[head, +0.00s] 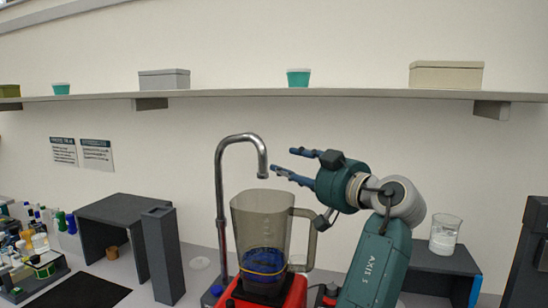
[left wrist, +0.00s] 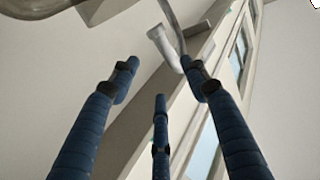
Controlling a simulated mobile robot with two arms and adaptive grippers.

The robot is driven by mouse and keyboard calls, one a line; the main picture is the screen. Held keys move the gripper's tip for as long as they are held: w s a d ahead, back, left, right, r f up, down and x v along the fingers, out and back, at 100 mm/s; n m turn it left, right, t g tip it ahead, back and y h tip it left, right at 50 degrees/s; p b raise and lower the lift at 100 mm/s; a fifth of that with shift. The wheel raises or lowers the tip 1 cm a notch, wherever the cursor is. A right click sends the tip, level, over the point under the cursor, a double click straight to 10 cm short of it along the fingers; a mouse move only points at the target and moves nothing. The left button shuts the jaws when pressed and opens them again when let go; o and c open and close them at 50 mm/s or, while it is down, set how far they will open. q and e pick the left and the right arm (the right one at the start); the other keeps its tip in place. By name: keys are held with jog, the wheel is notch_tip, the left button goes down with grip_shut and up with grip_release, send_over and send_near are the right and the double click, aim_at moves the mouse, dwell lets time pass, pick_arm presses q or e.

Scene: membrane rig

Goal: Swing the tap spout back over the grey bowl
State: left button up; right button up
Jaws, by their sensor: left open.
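The chrome tap (head: 220,200) stands upright behind a clear jug (head: 262,222), and its curved spout (head: 243,138) bends right. The spout's end points down above the jug in the head view. I cannot make out a grey bowl in either view. My left gripper (head: 282,161) is open and empty, just right of the spout's end, with its fingers pointing left at it. The left wrist view shows three spread blue fingers, with the pale spout end (left wrist: 164,46) beyond their tips and apart from them. My right gripper is not in view.
The jug sits on a red base (head: 292,296) and has a handle on its right. A grey block (head: 163,255) and dark stand (head: 110,215) are at left. A beaker (head: 444,234) stands at right. A shelf (head: 230,94) runs along the wall above.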

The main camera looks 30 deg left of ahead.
aim_at(265, 155)
pick_arm(q)
jog(key=a+p, duration=0.1)
jog(key=a, duration=0.1)
jog(key=a+p, duration=0.1)
jog(key=a+r+p, duration=0.1)
jog(key=a, duration=0.1)
jog(key=shift+w+a, duration=0.3)
jog(key=shift+a, duration=0.05)
jog(key=x, duration=0.1)
jog(key=p+x, duration=0.1)
jog(key=x, duration=0.1)
jog(key=p+x, duration=0.1)
jog(key=shift+w+a+f, duration=0.15)
jog(key=shift+w+f, duration=0.2)
jog(key=shift+c, duration=0.3)
grip_shut()
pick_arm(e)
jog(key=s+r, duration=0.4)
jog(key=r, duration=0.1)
